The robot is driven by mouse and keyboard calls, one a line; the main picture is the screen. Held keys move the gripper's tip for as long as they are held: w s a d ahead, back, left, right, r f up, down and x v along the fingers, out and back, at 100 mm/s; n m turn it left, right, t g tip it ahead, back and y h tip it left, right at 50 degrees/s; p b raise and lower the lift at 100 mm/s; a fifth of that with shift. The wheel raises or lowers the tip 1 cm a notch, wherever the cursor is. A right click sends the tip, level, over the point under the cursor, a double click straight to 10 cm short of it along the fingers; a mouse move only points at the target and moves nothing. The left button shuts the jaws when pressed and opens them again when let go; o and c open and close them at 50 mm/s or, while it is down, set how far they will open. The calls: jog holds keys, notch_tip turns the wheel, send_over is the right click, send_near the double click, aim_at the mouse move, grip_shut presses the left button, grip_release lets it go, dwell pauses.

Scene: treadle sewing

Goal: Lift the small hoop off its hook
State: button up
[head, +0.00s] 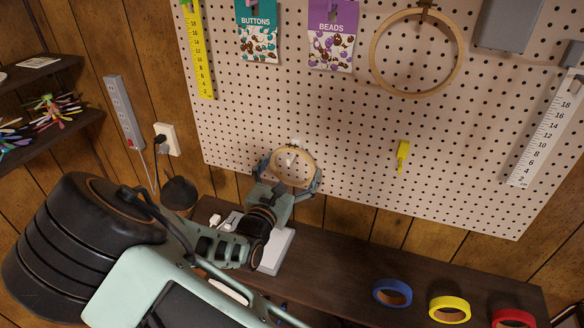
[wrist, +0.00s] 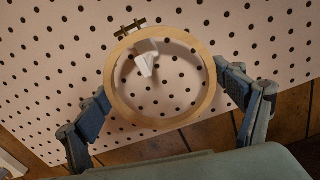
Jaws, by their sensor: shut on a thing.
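The small hoop (head: 293,166) is a light wooden ring with a metal clasp at its top, in front of the pegboard. It also shows large in the wrist view (wrist: 118,100). A white hook (wrist: 147,62) shows inside the ring just under the clasp, overlapping the upper rim. I cannot tell whether the hoop rests on it. My gripper (head: 291,174) is shut on the hoop from below, with one finger against each side of its rim. The fingers also show in the wrist view (wrist: 161,88). The hook's base on the board is partly hidden.
A larger hoop (head: 376,60) hangs at the upper right of the pegboard (head: 270,105). A yellow hook (head: 402,155) is right of my gripper. Blue (head: 381,294), yellow (head: 437,312) and red tape rolls (head: 500,317) lie on the dark bench (head: 330,275) below.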

jog(key=shift+s+r, duration=0.1)
dwell(0.3)
jog(key=p+v, duration=0.2)
jog(key=v, duration=0.8)
jog(key=shift+p, duration=0.3)
dwell(0.8)
